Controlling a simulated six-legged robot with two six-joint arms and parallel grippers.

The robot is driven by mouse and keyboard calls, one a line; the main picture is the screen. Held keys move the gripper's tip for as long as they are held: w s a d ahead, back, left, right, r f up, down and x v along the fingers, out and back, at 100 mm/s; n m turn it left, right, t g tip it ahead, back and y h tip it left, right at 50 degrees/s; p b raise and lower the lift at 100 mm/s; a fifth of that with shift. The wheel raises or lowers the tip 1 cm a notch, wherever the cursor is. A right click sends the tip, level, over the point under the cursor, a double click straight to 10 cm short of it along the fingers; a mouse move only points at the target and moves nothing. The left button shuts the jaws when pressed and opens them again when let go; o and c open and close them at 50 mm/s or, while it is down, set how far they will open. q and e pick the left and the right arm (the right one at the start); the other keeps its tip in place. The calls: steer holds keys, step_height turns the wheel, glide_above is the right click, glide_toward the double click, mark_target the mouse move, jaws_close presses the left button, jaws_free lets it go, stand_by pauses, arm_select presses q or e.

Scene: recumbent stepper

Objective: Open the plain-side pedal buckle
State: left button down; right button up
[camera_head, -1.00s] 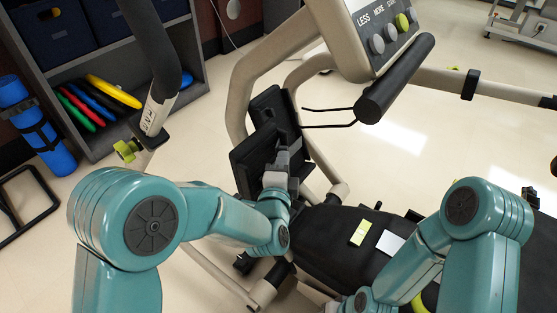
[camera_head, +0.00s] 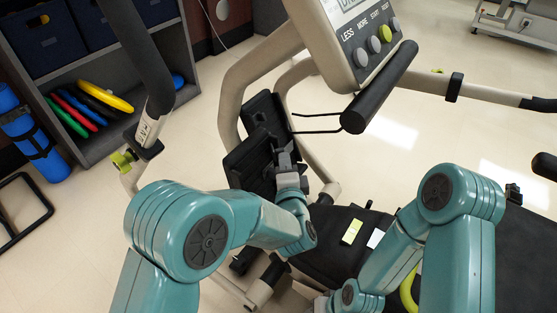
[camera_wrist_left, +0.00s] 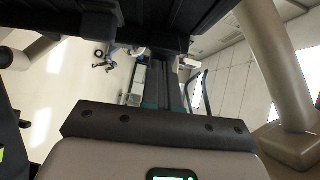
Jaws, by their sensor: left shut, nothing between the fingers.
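Two black foot pedals stand at the stepper's front: a far one (camera_head: 262,112) and a nearer one (camera_head: 240,163), both tilted up. My left gripper (camera_head: 284,157) is at the right edge of the nearer pedal, shut and empty. I cannot tell whether it touches the pedal. In the left wrist view a dark ribbed pedal surface (camera_wrist_left: 130,18) crosses the top, just beyond the gripper (camera_wrist_left: 168,75). I cannot make out the buckle or tell which pedal is the plain-side one. My right arm is at the right, but its gripper is out of view.
The console (camera_head: 365,45) and a black padded bar (camera_head: 380,88) overhang the pedals on the right. Two thin black prongs (camera_head: 318,123) reach out above the gripper. The black seat (camera_head: 335,230) lies below. Shelves with colored discs (camera_head: 90,105) stand at left.

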arm_select(q)
steer(key=shift+w+d+p, duration=0.45)
steer(key=shift+d, duration=0.25)
steer(key=shift+w+d, duration=0.1)
stand_by(0.5)
